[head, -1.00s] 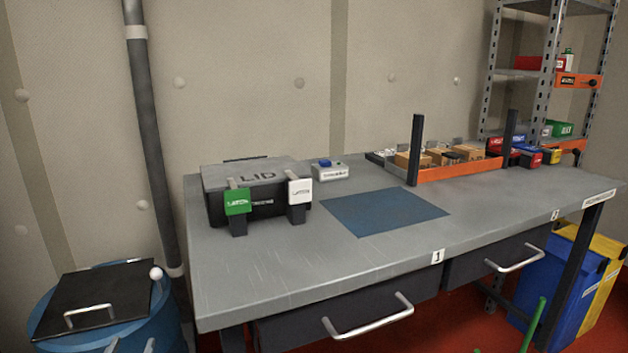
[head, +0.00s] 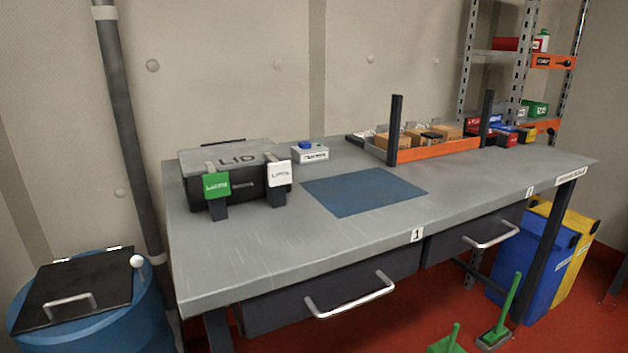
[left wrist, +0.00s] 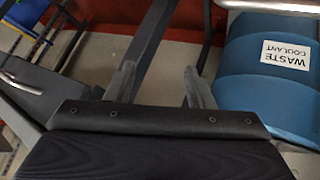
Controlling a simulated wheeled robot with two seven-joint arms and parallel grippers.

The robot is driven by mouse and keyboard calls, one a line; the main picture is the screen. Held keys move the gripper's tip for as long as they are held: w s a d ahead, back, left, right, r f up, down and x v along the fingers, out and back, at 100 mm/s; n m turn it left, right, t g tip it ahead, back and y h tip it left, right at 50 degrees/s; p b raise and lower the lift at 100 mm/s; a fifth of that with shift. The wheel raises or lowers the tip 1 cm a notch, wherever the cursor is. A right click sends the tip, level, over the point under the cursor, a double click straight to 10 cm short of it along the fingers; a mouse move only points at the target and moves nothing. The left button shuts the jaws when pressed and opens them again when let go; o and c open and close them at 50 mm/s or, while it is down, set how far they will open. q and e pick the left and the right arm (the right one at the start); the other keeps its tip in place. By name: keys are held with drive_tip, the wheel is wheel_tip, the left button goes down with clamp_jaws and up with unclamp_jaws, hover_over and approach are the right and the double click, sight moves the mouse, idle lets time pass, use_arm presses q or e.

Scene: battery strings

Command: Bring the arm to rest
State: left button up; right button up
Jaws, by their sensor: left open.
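My left gripper (left wrist: 158,88) shows in the left wrist view. Its two fingers are apart and nothing is between them. Below it are the floor and a dark table leg, with the blue waste coolant drum (left wrist: 262,75) to the right of the fingers. Neither gripper shows in the head view, and my right gripper is in no view.
A grey workbench (head: 260,240) carries a closed black case (head: 237,172) marked LID, a blue mat (head: 364,192) and an orange-fronted rack (head: 437,149). The blue drum (head: 100,325) with a black lid stands at left. Blue and yellow bins (head: 545,262) stand at right.

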use_arm(q)
drive_tip(key=s+d+g+h, duration=0.1)
drive_tip(key=s+d+g, duration=0.1)
drive_tip(key=s+d, duration=0.3)
wheel_tip(320, 180, up, 27)
drive_tip(key=s+g+p, duration=0.1)
drive_tip(key=s+p, duration=0.1)
drive_tip(key=p, duration=2.5)
drive_tip(key=shift+a+r+m+h, duration=0.2)
drive_tip(key=shift+a+m+h, duration=0.1)
drive_tip(key=shift+a+m, duration=0.15)
drive_tip(key=shift+s, duration=0.1)
